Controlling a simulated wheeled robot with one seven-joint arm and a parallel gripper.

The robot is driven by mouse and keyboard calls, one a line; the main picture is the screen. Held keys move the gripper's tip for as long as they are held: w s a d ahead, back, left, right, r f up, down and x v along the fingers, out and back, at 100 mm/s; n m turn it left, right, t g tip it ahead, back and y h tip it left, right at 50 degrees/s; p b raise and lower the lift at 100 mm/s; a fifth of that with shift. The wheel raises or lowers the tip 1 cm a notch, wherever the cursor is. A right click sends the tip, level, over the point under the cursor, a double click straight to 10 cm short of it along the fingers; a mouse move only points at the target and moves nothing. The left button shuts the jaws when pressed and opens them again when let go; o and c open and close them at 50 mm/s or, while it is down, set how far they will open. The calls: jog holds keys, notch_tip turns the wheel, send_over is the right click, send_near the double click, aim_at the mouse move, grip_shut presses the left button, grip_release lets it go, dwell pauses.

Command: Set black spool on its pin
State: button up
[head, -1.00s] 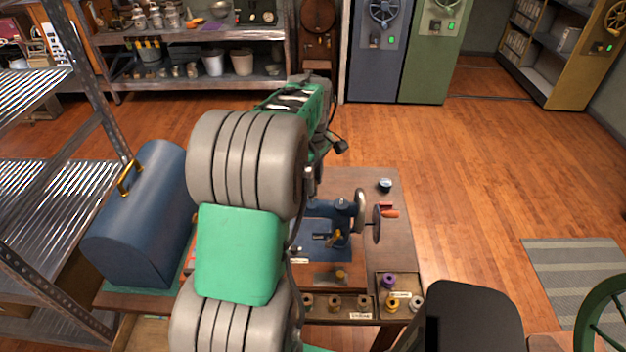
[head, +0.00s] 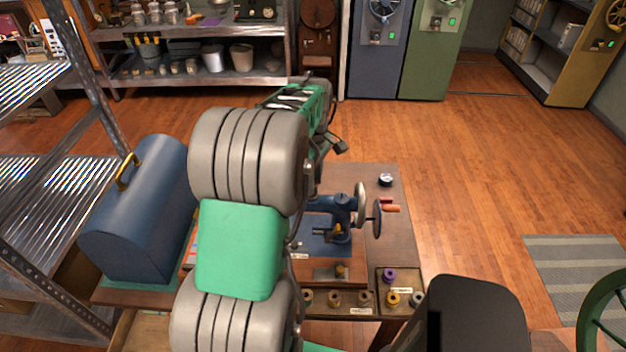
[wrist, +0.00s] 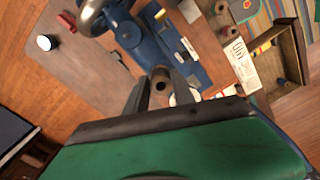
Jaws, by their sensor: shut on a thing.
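In the wrist view my gripper (wrist: 161,92) is shut on a small dark spool (wrist: 161,75), whose end with a hole faces the camera. It shows over the blue sewing machine (wrist: 145,42); I cannot tell how high above it. The sewing machine (head: 335,215) stands on the wooden table in the head view. There my gripper and the held spool are hidden behind my arm. The front tray (head: 350,312) has several brown spools or pegs, and I cannot tell which pin is the black spool's. The right-hand tray (head: 408,277) holds a purple spool (head: 389,275) and a yellow spool (head: 393,298).
A blue domed case (head: 140,205) stands left of my arm. A metal shelf (head: 50,190) is at the far left. A small round tin (head: 385,180) and a red-orange item (head: 391,208) lie on the table's right side. The table's back right is mostly clear.

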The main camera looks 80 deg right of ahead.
jog(key=shift+f, duration=0.35)
jog(key=o, duration=1)
jog(key=shift+o, duration=0.2)
notch_tip(320, 180, up, 8)
jog(key=b, duration=0.1)
jog(key=shift+f, duration=0.1)
